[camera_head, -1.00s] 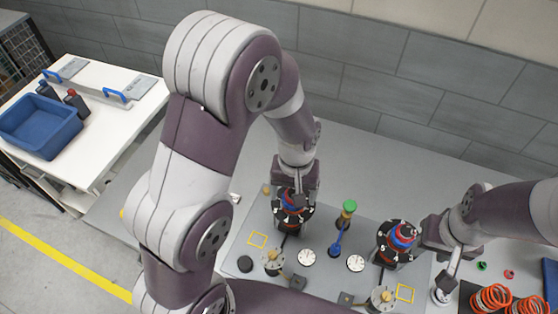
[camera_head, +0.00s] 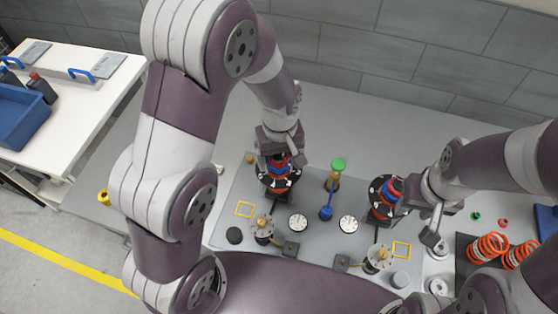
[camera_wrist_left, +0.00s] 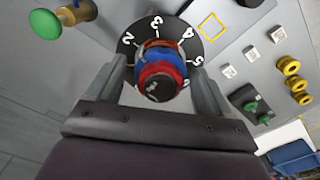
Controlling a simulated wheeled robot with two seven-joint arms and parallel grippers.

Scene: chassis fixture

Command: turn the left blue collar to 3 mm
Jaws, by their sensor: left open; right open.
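The left blue collar (camera_wrist_left: 158,53) sits on an upright stack with a red ring (camera_wrist_left: 160,72) and a black cap, above a black dial (camera_wrist_left: 130,45) with white numerals. In the left wrist view, 2, 3, 4 and 5 are readable around it. My left gripper (camera_wrist_left: 160,66) is open, with one finger on each side of the stack; I cannot tell whether they touch it. In the head view, my left gripper (camera_head: 280,154) is over this left station and partly hides the collar. My right gripper (camera_head: 432,232) is open and empty, beside the right station.
The right station (camera_head: 385,198) has a similar red and blue stack. Between the stations stand a green knob (camera_head: 338,164), a blue lever (camera_head: 326,212) and white dials (camera_head: 298,222). Orange coils (camera_head: 488,247) lie at the right. The back of the table is clear.

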